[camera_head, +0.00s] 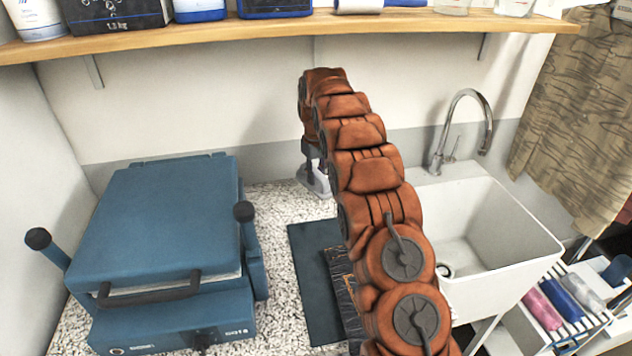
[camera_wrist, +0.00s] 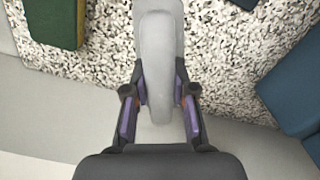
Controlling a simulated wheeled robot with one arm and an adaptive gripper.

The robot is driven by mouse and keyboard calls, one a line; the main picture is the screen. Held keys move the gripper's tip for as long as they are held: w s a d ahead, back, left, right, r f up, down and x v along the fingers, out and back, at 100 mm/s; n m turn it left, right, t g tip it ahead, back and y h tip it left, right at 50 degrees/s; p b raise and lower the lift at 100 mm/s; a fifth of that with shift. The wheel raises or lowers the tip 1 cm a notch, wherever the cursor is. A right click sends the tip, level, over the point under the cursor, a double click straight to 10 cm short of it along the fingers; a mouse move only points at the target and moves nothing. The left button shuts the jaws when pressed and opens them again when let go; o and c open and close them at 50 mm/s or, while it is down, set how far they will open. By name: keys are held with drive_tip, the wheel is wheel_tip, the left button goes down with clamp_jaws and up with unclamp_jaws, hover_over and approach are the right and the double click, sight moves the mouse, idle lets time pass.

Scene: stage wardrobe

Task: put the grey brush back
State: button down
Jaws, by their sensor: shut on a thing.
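The grey brush (camera_wrist: 158,50) shows in the wrist view as a smooth, pale grey, elongated shape between my gripper's fingers. My gripper (camera_wrist: 160,98) is shut on it, with one finger against each side. In the head view my gripper (camera_head: 314,170) is at the back of the speckled counter, near the wall, with a pale part of the brush (camera_head: 319,183) below it. I cannot tell whether the brush touches the counter. My arm hides part of the counter and the sink's left side.
A blue press (camera_head: 165,225) stands on the left of the speckled counter (camera_head: 275,215). A dark mat (camera_head: 312,270) lies in the middle. A white sink (camera_head: 480,225) with a tall tap (camera_head: 462,105) is right. A rack (camera_head: 570,335) holds coloured items at lower right. A shelf (camera_head: 250,32) crosses above.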

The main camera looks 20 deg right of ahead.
sight(316, 183)
drive_tip(key=shift+w, duration=0.2)
drive_tip(key=shift+f+p, duration=0.4)
drive_tip(key=shift+p, duration=0.05)
drive_tip(key=shift+d+f+p, duration=0.1)
drive_tip(key=shift+f+p, duration=0.45)
drive_tip(key=shift+f, duration=0.8)
drive_tip(key=shift+f, duration=0.2)
drive_tip(key=c, duration=1)
unclamp_jaws()
drive_tip(key=shift+o, duration=0.2)
drive_tip(key=shift+r, duration=0.15)
